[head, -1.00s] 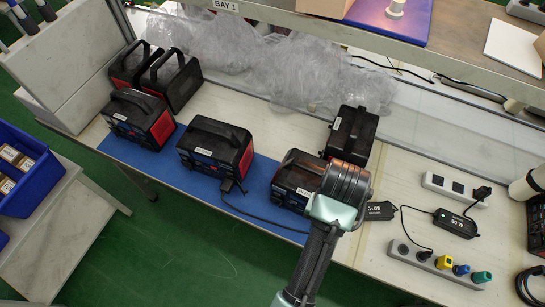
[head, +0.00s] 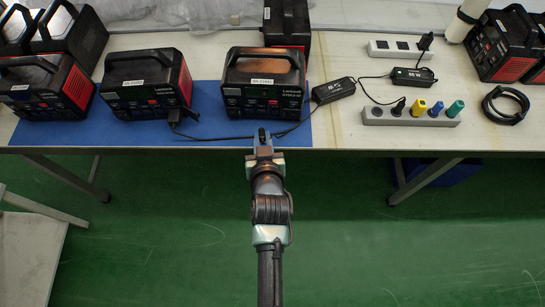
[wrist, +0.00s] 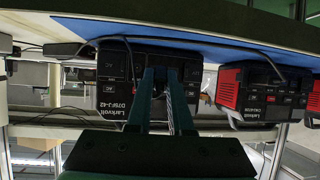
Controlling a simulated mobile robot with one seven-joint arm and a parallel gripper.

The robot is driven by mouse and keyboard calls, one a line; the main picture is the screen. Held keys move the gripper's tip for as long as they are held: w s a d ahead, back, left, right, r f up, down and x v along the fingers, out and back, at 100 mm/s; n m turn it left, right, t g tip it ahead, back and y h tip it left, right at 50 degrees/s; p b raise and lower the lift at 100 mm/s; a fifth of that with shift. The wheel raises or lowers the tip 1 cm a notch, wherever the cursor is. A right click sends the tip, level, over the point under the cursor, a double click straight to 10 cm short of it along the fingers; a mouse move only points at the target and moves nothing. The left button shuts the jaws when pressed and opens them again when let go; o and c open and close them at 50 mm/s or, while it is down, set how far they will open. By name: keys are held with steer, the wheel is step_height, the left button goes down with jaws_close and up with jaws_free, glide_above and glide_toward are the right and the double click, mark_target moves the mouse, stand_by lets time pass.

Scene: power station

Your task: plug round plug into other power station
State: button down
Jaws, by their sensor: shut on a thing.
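Three power stations with dark fronts stand on the blue mat (head: 222,128): a left one (head: 53,82), a middle one (head: 147,80) and a right one (head: 262,80). A black plug (head: 175,115) sits at the middle station's lower right front. Its cable (head: 230,137) runs right along the mat to a black adapter (head: 333,90). My gripper (head: 262,135) is at the mat's front edge, before the right station and close to the cable. In the wrist view the fingers (wrist: 161,75) are close together over the right station's front (wrist: 112,78); what they hold cannot be made out.
A grey power strip (head: 412,116) with coloured plugs, a white strip (head: 385,49) and a second adapter (head: 412,77) lie to the right. A coiled black cable (head: 505,104) and another station (head: 503,45) are farther right. Another station (head: 287,22) stands behind. The floor in front is clear.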

steer(key=shift+w+d+f+m+t+h+b, duration=0.4)
steer(key=shift+w+t+b, duration=0.4)
steer(key=shift+b, duration=0.45)
steer(key=shift+w+d+f+m+t+h+b, duration=0.2)
steer(key=shift+w+d+f+t+h+b, duration=0.25)
steer(key=shift+t+b, duration=0.7)
steer(key=shift+w+d+f+m+t+h+b, duration=0.35)
steer(key=shift+w+d+t+b, duration=0.25)
steer(key=shift+b, duration=0.8)
steer(key=shift+w+a, duration=0.1)
steer(key=shift+w, duration=0.2)
steer(key=shift+w, duration=0.4)
steer(key=shift+w, duration=0.2)
steer(key=c, duration=0.7)
jaws_free()
steer(key=shift+c, duration=0.2)
steer(key=shift+d, duration=0.3)
